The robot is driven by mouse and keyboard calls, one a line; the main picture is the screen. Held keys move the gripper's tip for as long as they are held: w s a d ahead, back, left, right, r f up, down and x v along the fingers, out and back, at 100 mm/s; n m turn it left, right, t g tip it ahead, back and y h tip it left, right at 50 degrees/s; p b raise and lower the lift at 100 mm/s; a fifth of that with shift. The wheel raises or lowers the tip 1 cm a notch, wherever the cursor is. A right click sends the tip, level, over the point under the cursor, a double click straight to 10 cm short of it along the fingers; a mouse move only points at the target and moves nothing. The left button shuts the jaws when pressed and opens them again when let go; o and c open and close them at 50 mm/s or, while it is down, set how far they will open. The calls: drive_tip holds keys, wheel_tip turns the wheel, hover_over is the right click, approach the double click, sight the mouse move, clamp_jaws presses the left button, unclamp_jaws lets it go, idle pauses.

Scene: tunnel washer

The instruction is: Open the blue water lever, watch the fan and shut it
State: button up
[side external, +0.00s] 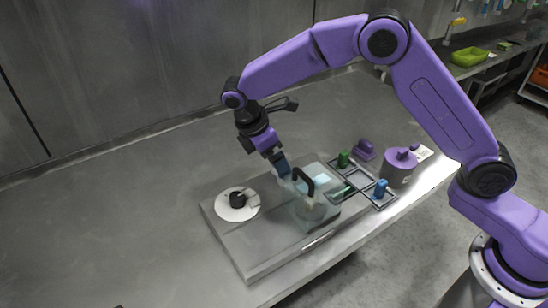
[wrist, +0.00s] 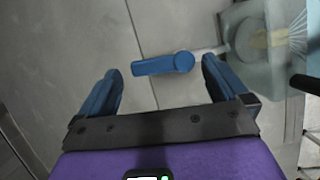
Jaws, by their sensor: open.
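The blue lever (wrist: 165,64) shows in the wrist view, lying roughly crosswise, with its round hub at the right end and a pale pipe leading right. My gripper (wrist: 160,66) is open, with one blue finger on each side of the lever; I cannot tell whether either touches it. In the side view my gripper (side external: 281,166) is low over the grey board, beside the clear housing (side external: 310,212) with a black handle. The lever is not distinct there. Pale fan-like streaks (wrist: 298,38) show at the housing in the wrist view; whether they are water is unclear.
A white disc with a black knob (side external: 238,199) sits on the left of the board (side external: 265,255). At right are a rack with green (side external: 343,159) and blue (side external: 380,188) pieces, a purple block (side external: 364,149) and a purple-lidded pot (side external: 398,171). The bench's left is clear.

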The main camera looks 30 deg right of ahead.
drive_tip(key=shift+d+f, duration=0.2)
drive_tip(key=shift+f, duration=0.25)
drive_tip(key=c, duration=1)
